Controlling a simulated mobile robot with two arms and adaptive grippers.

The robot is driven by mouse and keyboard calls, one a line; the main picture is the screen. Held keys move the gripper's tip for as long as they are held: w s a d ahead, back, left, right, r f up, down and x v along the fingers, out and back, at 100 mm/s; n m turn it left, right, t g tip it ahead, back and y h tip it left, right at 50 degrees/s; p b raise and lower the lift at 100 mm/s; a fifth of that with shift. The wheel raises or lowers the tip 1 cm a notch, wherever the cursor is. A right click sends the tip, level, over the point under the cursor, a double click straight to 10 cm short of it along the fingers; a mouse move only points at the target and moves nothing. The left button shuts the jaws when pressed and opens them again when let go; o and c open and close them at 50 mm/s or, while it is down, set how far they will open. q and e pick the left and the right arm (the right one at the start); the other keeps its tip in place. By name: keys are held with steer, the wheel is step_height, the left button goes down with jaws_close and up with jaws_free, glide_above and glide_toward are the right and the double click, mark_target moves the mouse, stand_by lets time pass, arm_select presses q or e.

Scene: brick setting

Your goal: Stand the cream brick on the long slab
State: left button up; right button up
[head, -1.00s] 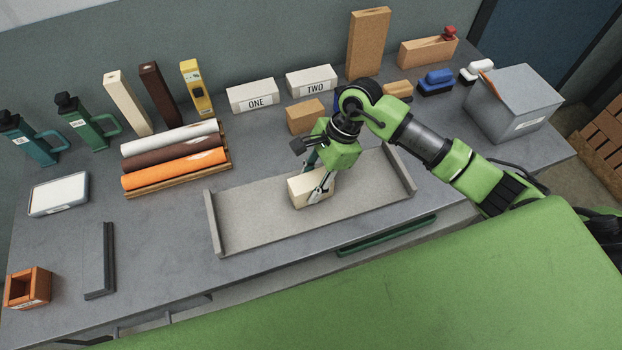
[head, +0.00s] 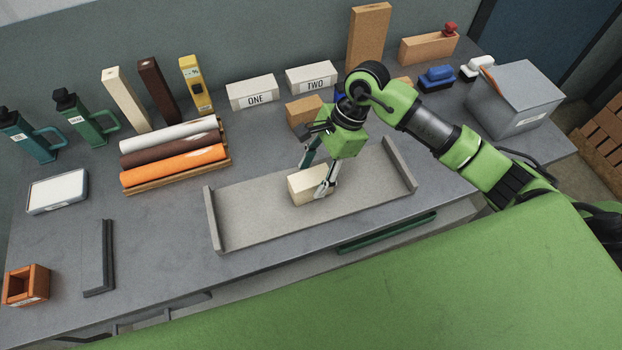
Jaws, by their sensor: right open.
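The cream brick (head: 305,187) lies on its long side on a long, pale grey slab (head: 255,212) with a raised wall at each end. It sits near the middle of the slab. My right gripper (head: 316,178) is open just above and beside the brick. One finger is behind the brick and the other is at its right front end, hiding part of it. I cannot tell whether either finger touches it. My left gripper is not in view.
Left of the slab are stacked rolls (head: 175,167) and a dark grey strip (head: 98,258). A grey box (head: 515,105) is at the right. The slab's left part is clear.

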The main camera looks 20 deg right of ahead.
steer(key=b+v, duration=0.1)
steer(key=v, duration=0.8)
steer(key=shift+d+r+b, duration=0.1)
steer(key=shift+r+b, duration=0.2)
steer(key=shift+b, duration=0.05)
